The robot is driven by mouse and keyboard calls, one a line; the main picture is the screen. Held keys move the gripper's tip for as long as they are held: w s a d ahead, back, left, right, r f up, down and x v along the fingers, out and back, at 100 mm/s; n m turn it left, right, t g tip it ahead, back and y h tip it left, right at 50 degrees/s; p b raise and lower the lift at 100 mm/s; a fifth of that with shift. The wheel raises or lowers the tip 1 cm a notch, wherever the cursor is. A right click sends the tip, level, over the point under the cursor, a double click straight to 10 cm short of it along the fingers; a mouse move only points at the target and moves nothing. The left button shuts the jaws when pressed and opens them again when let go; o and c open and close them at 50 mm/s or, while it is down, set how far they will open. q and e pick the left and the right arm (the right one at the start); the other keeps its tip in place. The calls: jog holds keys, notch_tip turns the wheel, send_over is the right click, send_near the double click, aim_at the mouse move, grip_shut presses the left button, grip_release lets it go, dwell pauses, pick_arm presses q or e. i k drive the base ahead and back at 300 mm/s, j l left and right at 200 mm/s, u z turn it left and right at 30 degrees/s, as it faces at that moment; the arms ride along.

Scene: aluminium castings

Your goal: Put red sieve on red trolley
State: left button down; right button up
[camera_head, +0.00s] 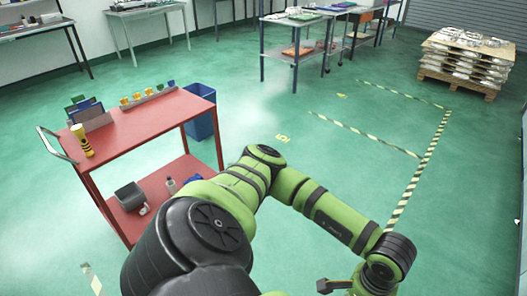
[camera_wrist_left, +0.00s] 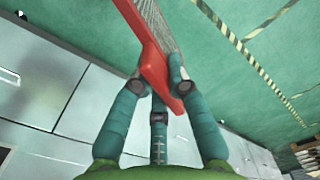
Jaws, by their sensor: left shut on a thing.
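The red sieve (camera_wrist_left: 153,66) has a red rim and a pale mesh; it shows in the left wrist view, running up past the top edge. My left gripper (camera_wrist_left: 158,88) is shut on its red rim, with fingers on both sides. The head view does not show the sieve; my left arm reaches across to the lower right there, and its hand is cut off by the bottom edge. The red trolley (camera_head: 150,122) stands at the left in the head view, with a top and a lower shelf. My right gripper is not in view.
The trolley top carries a yellow-black bottle (camera_head: 82,140), dark bins (camera_head: 92,112) and a rack of small coloured pieces (camera_head: 148,95). Its front right top is bare. A blue bin (camera_head: 200,122) stands behind it. A pallet of castings (camera_head: 467,60) is far right. Green floor between is open.

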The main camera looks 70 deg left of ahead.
aim_at(145, 124)
jog(key=j+u, duration=0.25)
jog(key=u, duration=0.15)
jog(key=j+u, duration=0.25)
jog(key=u, duration=0.2)
jog(key=j+u, duration=0.25)
jog(key=u, duration=0.15)
jog(key=i+j+u, duration=0.1)
jog(key=u, duration=0.35)
jog(key=i+j, duration=0.05)
jog(key=j, duration=0.05)
